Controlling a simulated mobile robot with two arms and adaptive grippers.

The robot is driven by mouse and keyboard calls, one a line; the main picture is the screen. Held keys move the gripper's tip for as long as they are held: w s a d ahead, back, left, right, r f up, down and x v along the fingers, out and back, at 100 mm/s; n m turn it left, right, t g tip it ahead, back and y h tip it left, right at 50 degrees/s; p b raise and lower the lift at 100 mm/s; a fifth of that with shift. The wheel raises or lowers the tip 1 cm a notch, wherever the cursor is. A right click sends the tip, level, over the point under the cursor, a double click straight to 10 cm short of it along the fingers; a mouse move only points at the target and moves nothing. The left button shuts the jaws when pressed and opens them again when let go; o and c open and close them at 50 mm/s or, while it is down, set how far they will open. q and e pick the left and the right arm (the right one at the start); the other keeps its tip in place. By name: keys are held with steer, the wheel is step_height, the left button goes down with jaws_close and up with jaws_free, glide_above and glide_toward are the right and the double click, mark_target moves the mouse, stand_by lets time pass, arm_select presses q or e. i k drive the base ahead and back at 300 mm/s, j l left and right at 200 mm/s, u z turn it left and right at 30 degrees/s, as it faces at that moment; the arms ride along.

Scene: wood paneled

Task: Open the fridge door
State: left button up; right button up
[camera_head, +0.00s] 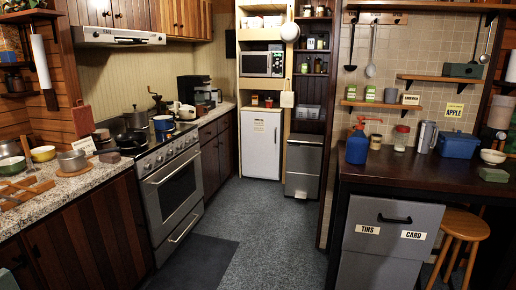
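A small white fridge (261,150) stands at the far end of the kitchen, under a wooden shelf unit. Its door looks shut and faces me. A small paper label is on the upper part of the door. Neither of my grippers shows in this view.
Grey carpet (262,222) lies clear between me and the fridge. An oven (175,192) and wooden counters line the left. A grey bin (303,166) stands right of the fridge. A dark counter (430,176) with a grey drawer unit and a wooden stool (465,228) are on the right.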

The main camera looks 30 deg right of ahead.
mark_target(260, 131)
steer(key=i+l+z, duration=0.35)
steer(key=i, duration=0.2)
steer(key=i+z, duration=0.45)
steer(key=i, duration=4.55)
